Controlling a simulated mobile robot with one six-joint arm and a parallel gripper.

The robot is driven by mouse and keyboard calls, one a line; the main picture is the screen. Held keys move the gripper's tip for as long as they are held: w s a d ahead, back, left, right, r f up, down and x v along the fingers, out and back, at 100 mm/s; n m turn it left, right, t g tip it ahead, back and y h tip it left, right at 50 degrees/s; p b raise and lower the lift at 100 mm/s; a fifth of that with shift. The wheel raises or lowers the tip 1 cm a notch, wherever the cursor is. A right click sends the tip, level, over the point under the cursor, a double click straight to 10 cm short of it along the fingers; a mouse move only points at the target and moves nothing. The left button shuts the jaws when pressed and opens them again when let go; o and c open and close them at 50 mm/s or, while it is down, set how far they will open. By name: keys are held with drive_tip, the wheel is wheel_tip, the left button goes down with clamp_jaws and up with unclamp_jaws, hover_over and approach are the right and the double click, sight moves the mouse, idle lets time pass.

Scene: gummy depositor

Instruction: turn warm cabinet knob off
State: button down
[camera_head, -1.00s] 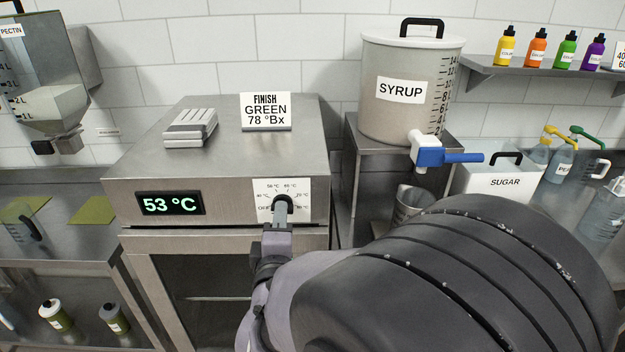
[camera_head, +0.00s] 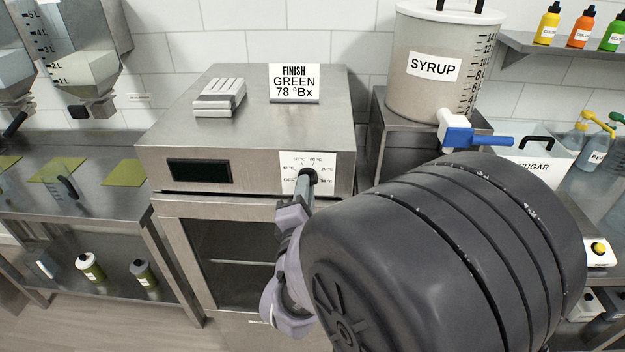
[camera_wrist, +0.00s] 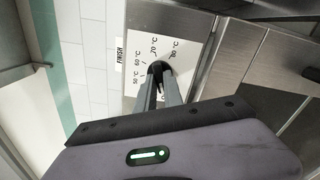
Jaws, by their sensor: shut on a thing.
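The warm cabinet (camera_head: 250,230) is a steel box with a glass door. Its knob (camera_wrist: 158,70) sits on a white dial plate (camera_head: 291,172) with temperature marks, at the right of the front panel. My gripper (camera_head: 308,178) is at the dial, shut on the knob. In the wrist view the fingers (camera_wrist: 160,88) close around the dark knob, which they mostly hide, so its pointer cannot be read. The display (camera_head: 199,171) on the cabinet front is dark.
On the cabinet top are a grey ribbed block (camera_head: 219,98) and a sign (camera_head: 294,83) reading "FINISH GREEN 78 °Bx". A syrup tank (camera_head: 430,65) with a blue-handled tap (camera_head: 475,138) stands to the right, close to my arm. A sugar bin (camera_head: 535,155) is further right.

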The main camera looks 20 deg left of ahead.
drive_tip(key=c, duration=1.5)
unclamp_jaws()
drive_tip(key=shift+o, duration=0.2)
drive_tip(key=shift+s, duration=0.1)
drive_tip(key=b+v, duration=1.2)
drive_tip(key=v, duration=0.5)
drive_tip(key=shift+s+b, duration=0.15)
drive_tip(key=shift+b, duration=0.15)
